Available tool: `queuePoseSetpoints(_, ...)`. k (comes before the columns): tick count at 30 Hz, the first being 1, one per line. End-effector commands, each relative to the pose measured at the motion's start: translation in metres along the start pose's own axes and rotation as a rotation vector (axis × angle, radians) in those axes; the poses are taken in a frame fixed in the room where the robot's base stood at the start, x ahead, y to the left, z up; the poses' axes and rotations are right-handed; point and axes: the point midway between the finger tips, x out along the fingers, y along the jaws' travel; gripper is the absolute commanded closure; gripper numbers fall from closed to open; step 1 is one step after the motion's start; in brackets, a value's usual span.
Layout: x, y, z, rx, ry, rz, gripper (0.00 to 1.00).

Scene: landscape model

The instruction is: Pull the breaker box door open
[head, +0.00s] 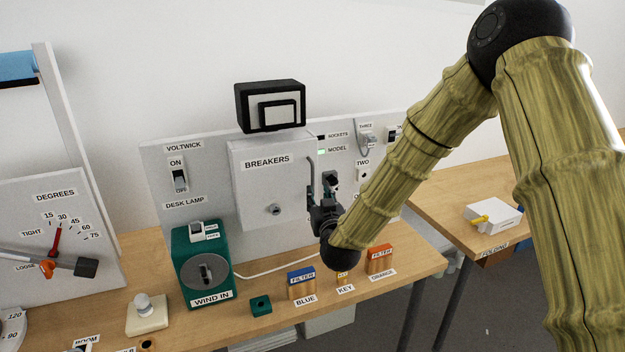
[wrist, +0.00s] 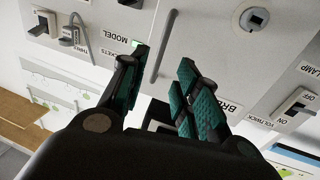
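The breaker box door (head: 258,190) is a pale grey panel labelled BREAKERS, upright on the grey board. It looks shut. Its handle (head: 311,170) is a thin grey vertical bar near the door's right edge. A small round lock or knob (head: 274,209) sits low on the door. My gripper (head: 321,190) is at the lower end of the handle. In the wrist view my gripper (wrist: 163,57) is open, with its teal-padded fingers apart. The handle (wrist: 164,42) shows in the gap between the fingertips there; whether either finger touches it I cannot tell.
A black-framed box (head: 270,106) stands above the door. A green WIND IN box (head: 203,265), a blue filter (head: 301,284) and an orange filter (head: 380,259) stand on the wooden table in front. Switches and sockets (head: 366,140) are on the board to the right.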

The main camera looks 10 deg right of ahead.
Motion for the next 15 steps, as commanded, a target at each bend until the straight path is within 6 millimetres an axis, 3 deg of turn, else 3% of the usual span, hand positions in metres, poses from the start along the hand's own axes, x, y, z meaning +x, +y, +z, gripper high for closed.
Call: queuePoseSetpoints(15,0.077,0.0,-0.002,0.001,-0.002,0.0,0.69)
